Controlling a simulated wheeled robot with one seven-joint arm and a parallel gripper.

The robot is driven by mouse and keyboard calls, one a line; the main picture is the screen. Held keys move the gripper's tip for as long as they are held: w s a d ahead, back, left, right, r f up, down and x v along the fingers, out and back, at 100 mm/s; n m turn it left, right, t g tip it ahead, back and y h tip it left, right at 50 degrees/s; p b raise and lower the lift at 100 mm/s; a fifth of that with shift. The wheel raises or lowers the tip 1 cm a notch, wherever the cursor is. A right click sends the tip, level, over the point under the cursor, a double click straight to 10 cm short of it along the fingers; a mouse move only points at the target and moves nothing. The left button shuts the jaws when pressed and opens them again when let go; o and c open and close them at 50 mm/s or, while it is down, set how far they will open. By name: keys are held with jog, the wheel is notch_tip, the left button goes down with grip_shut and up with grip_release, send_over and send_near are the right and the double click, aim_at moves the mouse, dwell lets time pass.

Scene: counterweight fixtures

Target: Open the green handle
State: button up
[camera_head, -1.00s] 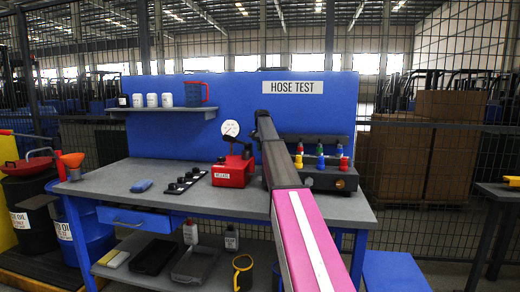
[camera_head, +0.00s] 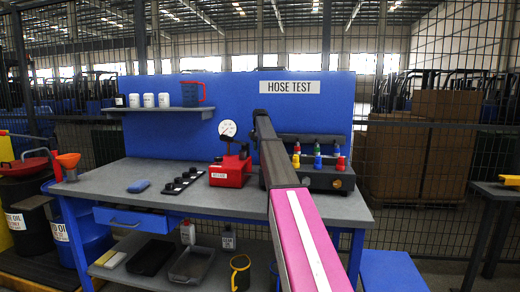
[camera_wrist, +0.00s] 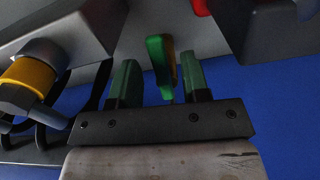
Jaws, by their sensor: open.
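In the wrist view, a green handle (camera_wrist: 156,54) with a yellowish side stands between the two dark green fingers of my gripper (camera_wrist: 157,68). The fingers are apart, with a gap visible on both sides of the handle; the left gap is wider. The handle's lower end reaches down close to the dark gripper body. In the head view, my dark and pink arm reaches over the bench; my gripper is hidden there. I cannot tell which part in the head view is this green handle.
A dark block with coloured fittings (camera_head: 317,178) stands on the grey bench (camera_head: 120,176), right of a red box (camera_head: 230,172) with a gauge (camera_head: 228,129). In the wrist view, a yellow-ringed fitting (camera_wrist: 28,78) is left and a grey block (camera_wrist: 265,35) is right of the fingers.

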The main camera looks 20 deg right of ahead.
notch_tip(320, 180, up, 11)
jog(key=shift+f, duration=0.2)
jog(key=shift+d, duration=0.1)
